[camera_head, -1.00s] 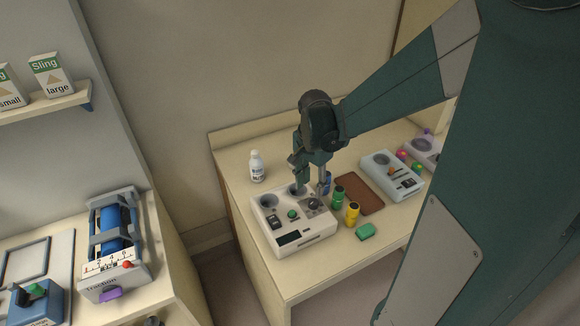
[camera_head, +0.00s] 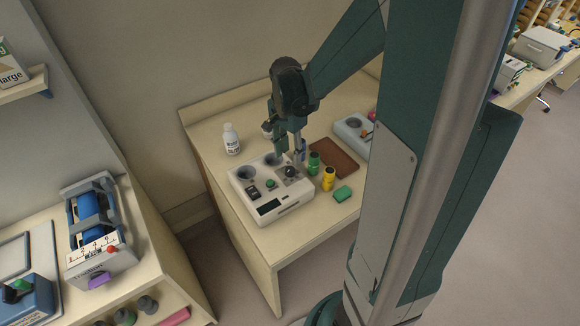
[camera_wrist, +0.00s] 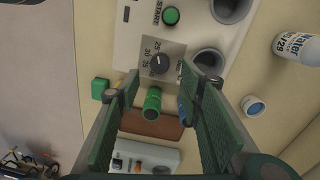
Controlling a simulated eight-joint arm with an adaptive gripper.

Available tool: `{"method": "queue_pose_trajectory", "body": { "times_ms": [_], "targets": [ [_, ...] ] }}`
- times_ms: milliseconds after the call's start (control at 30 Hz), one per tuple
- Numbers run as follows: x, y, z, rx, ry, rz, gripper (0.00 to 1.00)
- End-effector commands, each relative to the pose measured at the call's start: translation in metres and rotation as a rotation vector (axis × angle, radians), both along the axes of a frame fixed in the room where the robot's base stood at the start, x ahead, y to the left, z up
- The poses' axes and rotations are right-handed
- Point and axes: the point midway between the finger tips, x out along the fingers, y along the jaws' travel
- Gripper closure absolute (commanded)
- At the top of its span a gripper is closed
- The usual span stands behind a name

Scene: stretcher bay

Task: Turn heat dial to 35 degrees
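The heat dial (camera_head: 291,171) is a dark round knob on a grey plate on the white two-well device (camera_head: 270,218). In the wrist view the dial (camera_wrist: 159,63) shows with 25, 30 and 35 printed around its left side; I cannot tell its exact setting. A green button (camera_wrist: 171,16) marked START sits beside it. My gripper (camera_head: 288,156) points down just above the dial. In the wrist view my gripper (camera_wrist: 160,80) is open, with the dial showing beyond and between its fingertips. No contact with the dial is visible.
A green bottle (camera_head: 314,163), a yellow bottle (camera_head: 328,180) and a green block (camera_head: 342,194) stand close right of the device. A brown pad (camera_head: 340,156) lies behind them. A white bottle (camera_head: 231,140) stands at the back left. The table's front-left corner is clear.

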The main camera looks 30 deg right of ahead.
Motion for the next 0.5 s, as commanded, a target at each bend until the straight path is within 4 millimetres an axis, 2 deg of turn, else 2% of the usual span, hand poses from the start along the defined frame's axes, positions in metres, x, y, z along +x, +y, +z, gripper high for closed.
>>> {"method": "queue_pose_trajectory", "body": {
  "times_ms": [500],
  "targets": [
    [-0.002, 0.000, -0.048, 0.000, 0.000, 0.000, 0.63]
  ]
}}
